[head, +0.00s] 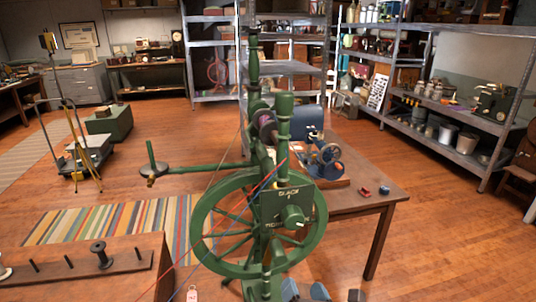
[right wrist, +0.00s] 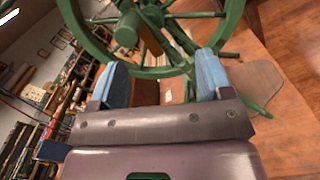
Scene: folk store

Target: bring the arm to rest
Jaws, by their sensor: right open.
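My right gripper (head: 305,291) shows only at the bottom edge of the head view, just in front of the base of a green spinning wheel (head: 205,226). In the right wrist view my right gripper (right wrist: 161,80) has its two blue fingers spread apart, with nothing held between them. The spinning wheel's green rim and spokes (right wrist: 232,22) rise just beyond the fingertips there; I cannot tell whether they touch. Most of my right arm is hidden below the frame. My left gripper and left arm are not in view.
A wooden table (head: 365,200) behind the wheel holds a blue hand-cranked machine (head: 325,160) and small red items. A wooden bench with a spool rack (head: 70,268) is at the lower left. Metal shelves (head: 455,120) line the back. Floor is open at right.

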